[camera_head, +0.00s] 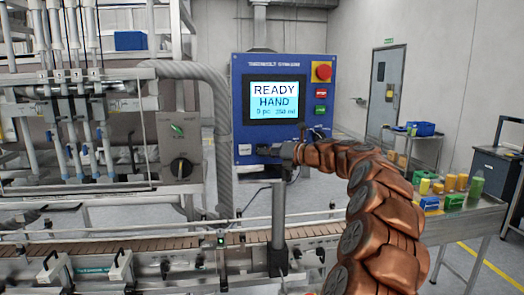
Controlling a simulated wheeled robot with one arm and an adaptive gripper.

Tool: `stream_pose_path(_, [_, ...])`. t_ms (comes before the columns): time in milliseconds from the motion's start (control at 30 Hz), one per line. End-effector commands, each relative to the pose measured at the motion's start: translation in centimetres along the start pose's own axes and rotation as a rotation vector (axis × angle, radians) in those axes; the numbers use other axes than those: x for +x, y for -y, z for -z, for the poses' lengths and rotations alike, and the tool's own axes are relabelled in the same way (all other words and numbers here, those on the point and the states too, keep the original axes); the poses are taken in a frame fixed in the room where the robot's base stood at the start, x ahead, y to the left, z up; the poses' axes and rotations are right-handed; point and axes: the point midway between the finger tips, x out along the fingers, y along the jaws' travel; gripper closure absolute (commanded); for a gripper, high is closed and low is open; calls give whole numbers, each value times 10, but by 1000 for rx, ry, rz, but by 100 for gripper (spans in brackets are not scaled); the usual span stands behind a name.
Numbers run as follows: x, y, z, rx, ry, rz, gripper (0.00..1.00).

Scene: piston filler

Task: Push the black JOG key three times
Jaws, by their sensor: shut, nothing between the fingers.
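The blue control panel (240,75) stands upright in the middle of the view. Its lit screen (274,98) reads "READY" and "HAND", with a smaller line below it that I read as "0 pc 250 ml". My gripper (264,150) is shut and empty, its tips at the lower part of the panel, below the screen. I cannot make out the black JOG key apart from the dark fingertips, which cover that spot. I cannot tell whether the tips touch the panel. A pale key (244,149) shows just left of the tips.
A red emergency stop (323,72) on a yellow plate, a red key (321,93) and a green key (320,110) line the panel's right side. A grey post (278,215) and the conveyor (150,245) stand below.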

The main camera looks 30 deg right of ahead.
Motion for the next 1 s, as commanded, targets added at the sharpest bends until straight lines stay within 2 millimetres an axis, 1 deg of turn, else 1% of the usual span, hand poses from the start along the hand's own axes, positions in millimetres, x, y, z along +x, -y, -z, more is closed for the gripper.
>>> stream_pose_path(700, [5,2,-6,0,1,0,100])
stream_pose_path(1000, [6,4,-4,0,0,0,100])
